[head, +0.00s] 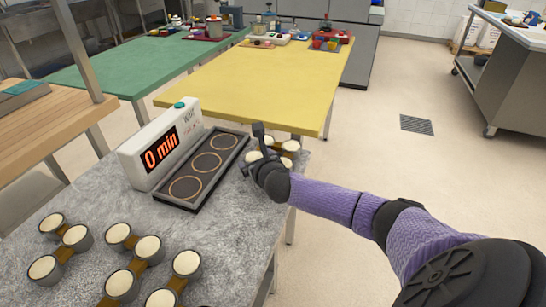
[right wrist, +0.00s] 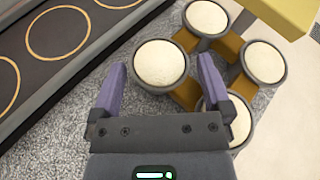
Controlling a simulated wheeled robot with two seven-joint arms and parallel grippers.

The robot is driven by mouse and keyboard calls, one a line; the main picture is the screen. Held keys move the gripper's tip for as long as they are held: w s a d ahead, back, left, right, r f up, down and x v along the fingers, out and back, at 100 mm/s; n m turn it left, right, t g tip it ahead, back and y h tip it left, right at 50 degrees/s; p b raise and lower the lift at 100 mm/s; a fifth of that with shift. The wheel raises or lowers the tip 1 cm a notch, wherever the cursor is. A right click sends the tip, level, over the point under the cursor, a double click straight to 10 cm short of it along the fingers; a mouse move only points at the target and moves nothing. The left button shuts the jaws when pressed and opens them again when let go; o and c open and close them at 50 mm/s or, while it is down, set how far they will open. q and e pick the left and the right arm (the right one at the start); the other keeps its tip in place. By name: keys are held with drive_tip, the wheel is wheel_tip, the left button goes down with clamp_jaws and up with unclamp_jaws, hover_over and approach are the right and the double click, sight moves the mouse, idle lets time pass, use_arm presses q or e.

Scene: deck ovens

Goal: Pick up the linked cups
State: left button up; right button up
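A set of linked cups (right wrist: 264,60), several pale-filled round cups joined by brown links, sits at the grey table's right edge in the right wrist view. In the head view, the set (head: 291,146) is partly hidden behind my right gripper (head: 256,148). Gaps show between that cup and the fingers; whether the fingers are down at cup height is unclear. My left gripper is not in view.
More linked cup sets (head: 75,238) stand at the table's front left. A black tray with three ringed spots (head: 185,187) lies left of the gripper, beside a white timer box (head: 160,146) reading "0 min". A yellow table (head: 260,85) stands behind.

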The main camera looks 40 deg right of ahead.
drive_tip(key=c, duration=1.2)
